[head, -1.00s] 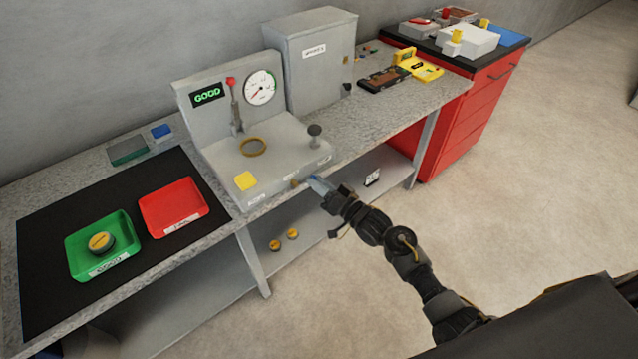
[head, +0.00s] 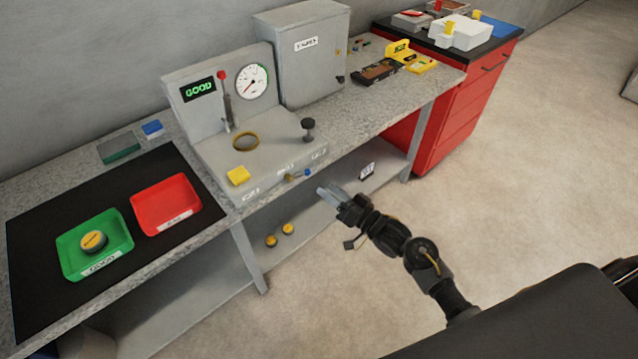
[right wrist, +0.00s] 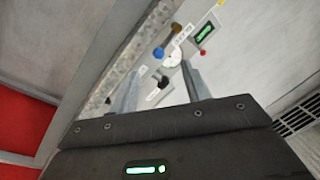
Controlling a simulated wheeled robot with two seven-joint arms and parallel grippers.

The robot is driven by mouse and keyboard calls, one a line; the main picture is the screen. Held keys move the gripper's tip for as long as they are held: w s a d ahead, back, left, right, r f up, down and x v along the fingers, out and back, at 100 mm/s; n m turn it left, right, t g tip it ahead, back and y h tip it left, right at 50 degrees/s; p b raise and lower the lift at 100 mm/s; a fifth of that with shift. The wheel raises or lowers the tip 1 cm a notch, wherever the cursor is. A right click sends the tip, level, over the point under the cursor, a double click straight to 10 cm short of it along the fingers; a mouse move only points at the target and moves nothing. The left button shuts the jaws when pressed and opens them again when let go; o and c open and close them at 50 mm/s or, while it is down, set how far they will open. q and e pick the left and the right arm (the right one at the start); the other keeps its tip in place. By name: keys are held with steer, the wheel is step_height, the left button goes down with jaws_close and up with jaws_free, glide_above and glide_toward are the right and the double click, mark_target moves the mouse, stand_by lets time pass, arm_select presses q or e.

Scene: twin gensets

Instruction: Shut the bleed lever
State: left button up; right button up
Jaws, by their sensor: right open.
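The grey test rig (head: 215,155) stands on the bench, with a gauge, a green GOOD display and an upright red-knobbed lever (head: 224,98). Low on its front face are a brass fitting (head: 289,178) and a small blue handle (head: 307,173), probably the bleed lever; its exact angle is too small to tell. The blue handle also shows in the right wrist view (right wrist: 158,53). My right gripper (head: 322,191) is open and empty, just in front of and below the blue handle, apart from it. In the right wrist view its fingers (right wrist: 161,90) point toward the rig. My left gripper is out of view.
A black-knobbed plunger (head: 308,127) and a brass ring (head: 245,141) are on the rig's top. A green tray (head: 120,257) holding a round yellow part and a red tray (head: 165,222) lie at left. The floor right of the bench is clear.

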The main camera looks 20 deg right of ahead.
steer(key=v, duration=0.3)
steer(key=shift+s+d, duration=0.15)
steer(key=shift+s, duration=0.2)
steer(key=s+d+f+n+g+h, duration=0.1)
steer(key=s+d+f+g+h, duration=0.15)
steer(key=f, duration=0.95)
steer(key=s+d+f+n+g+h, duration=0.15)
steer(key=d+f+h, duration=0.25)
steer(key=f, duration=0.7)
steer(key=s+d+f+g+h, duration=0.1)
steer(key=s+f+g, duration=0.3)
steer(key=s+f, duration=0.6)
steer(key=s+f+g, duration=0.2)
steer(key=s+f, duration=0.3)
steer(key=s, duration=0.5)
steer(key=s+a+f+g+h, duration=0.1)
steer(key=s+f+g, duration=0.2)
steer(key=s, duration=0.7)
steer(key=s+a+f+n+g+h, duration=0.1)
steer(key=s+f+g, duration=0.1)
steer(key=s+f, duration=0.6)
steer(key=s, duration=0.3)
steer(key=shift+a+g, duration=0.25)
steer(key=shift+g, duration=0.15)
